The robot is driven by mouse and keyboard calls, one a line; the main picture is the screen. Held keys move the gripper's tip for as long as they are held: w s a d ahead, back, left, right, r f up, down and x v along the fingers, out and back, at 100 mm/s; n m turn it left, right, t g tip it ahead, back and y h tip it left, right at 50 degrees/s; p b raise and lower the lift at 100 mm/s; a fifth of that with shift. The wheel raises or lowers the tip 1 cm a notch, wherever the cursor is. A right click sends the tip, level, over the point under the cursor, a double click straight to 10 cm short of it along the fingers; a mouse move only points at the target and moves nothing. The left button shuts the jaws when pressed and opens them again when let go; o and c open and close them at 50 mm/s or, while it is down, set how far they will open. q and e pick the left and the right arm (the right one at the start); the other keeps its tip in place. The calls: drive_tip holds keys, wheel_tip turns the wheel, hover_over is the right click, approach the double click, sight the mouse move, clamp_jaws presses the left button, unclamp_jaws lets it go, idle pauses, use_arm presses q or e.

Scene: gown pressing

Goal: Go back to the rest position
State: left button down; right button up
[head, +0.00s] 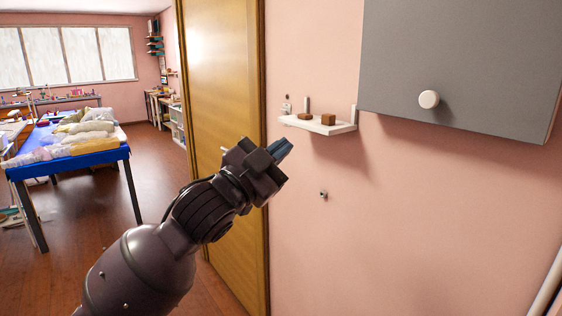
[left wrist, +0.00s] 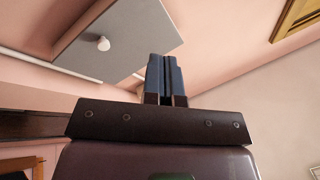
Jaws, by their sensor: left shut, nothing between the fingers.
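My left gripper (head: 283,149) is raised in front of the pink wall, close to the edge of a wooden door. Its blue fingers are together with nothing between them. They also show shut in the left wrist view (left wrist: 166,75), pointing toward the upper wall. In the head view the fingertips appear just below and left of a small white shelf (head: 335,128); I cannot tell the gap in depth. My right gripper is not in view.
A grey cabinet (head: 460,60) with a white round knob (head: 429,99) hangs at the upper right. Two small brown blocks sit on the shelf. The wooden door (head: 222,80) is behind my arm. A blue-covered table (head: 70,162) piled with cloth stands in the far room, with open floor beside it.

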use_arm(q)
drive_tip(key=s+a+f+n+y, duration=0.1)
drive_tip(key=a+f+n+y, duration=0.4)
drive_tip(key=f, duration=0.6)
drive_tip(key=s+a+f+n+t+y, duration=0.1)
drive_tip(key=s+a+f+n+y, duration=0.15)
drive_tip(key=a+f, duration=0.6)
drive_tip(key=a+f+n+y, duration=0.4)
drive_tip(key=a+f, duration=0.1)
drive_tip(key=f, duration=0.7)
drive_tip(key=s+a+f+n+g+y, duration=0.2)
drive_tip(key=s+a+f, duration=0.2)
drive_tip(key=s+f, duration=0.6)
drive_tip(key=s+a+f+n+g+y, duration=0.2)
drive_tip(key=s+a+f, duration=0.3)
drive_tip(key=s+f, duration=0.6)
drive_tip(key=shift+s+f+g, duration=0.15)
drive_tip(key=shift+s+g, duration=0.45)
drive_tip(key=shift+s, duration=0.35)
